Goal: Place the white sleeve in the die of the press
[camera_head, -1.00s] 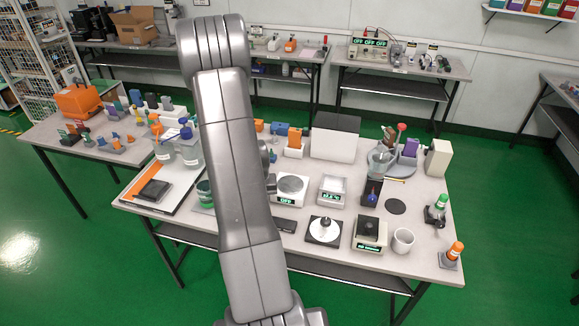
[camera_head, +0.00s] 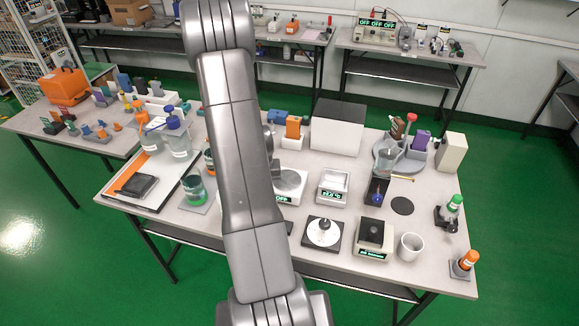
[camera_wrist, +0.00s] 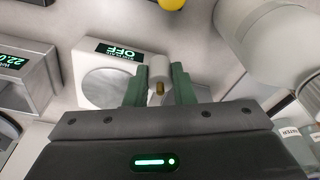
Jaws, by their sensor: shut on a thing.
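In the wrist view, my gripper (camera_wrist: 158,82) has two green fingers closed on a small white sleeve (camera_wrist: 158,66). A brass-coloured piece shows at the sleeve's near end. The gripper is above a bench, over the near side of a white instrument with a round grey plate (camera_wrist: 112,88) and a display reading OFF. I cannot tell the height of the sleeve above it. In the head view my arm hides the gripper and the sleeve. I cannot make out the press or its die for certain in either view.
The main bench (camera_head: 345,271) holds a white box (camera_head: 337,128), a scale (camera_head: 333,187), a white disc on a dark base (camera_head: 323,233), a white mug (camera_head: 411,246) and bottles (camera_head: 179,133). A left table (camera_head: 33,118) carries an orange case (camera_head: 63,84). Green floor is clear in front.

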